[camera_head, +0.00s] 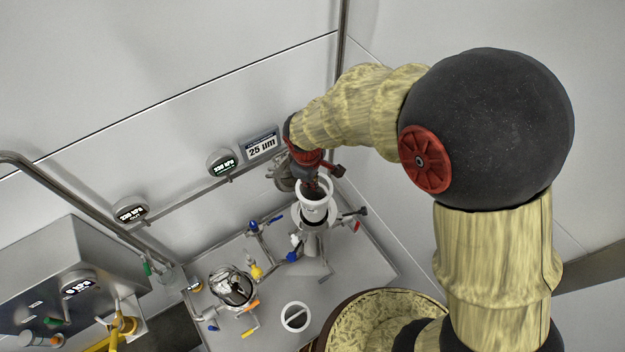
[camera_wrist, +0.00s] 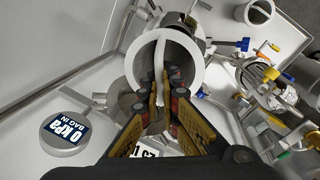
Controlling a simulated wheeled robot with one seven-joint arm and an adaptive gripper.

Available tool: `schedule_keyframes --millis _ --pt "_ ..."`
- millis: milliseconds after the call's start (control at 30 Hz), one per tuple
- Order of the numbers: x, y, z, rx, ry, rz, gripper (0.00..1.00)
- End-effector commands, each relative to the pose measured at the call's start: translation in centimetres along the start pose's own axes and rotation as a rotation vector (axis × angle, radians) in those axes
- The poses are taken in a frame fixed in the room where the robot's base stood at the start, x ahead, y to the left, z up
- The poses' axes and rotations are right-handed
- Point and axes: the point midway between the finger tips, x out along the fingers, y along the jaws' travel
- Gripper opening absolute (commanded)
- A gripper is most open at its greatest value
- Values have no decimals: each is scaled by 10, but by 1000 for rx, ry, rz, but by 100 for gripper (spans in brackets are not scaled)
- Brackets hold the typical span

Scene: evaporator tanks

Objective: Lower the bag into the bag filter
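The bag (camera_head: 314,208) is white, with a round rim and a bar handle (camera_wrist: 160,55) across its mouth. My gripper (camera_head: 312,186) is at the rim in the head view. In the wrist view my gripper (camera_wrist: 166,92) has its fingers on both sides of the handle, closed on it. The bag filter (camera_head: 302,219) is a round steel vessel below the bag, with a pale flange. The bag appears upright over its opening, with its lower part out of sight. How deep it sits inside cannot be told.
A round steel lid (camera_head: 282,172) stands open beside my gripper. A second vessel (camera_head: 232,287) with coloured valve handles is to the left. A 25 µm sign (camera_head: 262,146) and gauges (camera_head: 221,162) line the wall rail.

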Motion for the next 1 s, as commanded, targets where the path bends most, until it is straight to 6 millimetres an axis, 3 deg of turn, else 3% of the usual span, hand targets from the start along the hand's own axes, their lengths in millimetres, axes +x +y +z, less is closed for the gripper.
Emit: schedule_keyframes --millis 500,1000 --pt "14 -2 0 0 0 0 0" --pt "14 -2 0 0 0 -1 0"
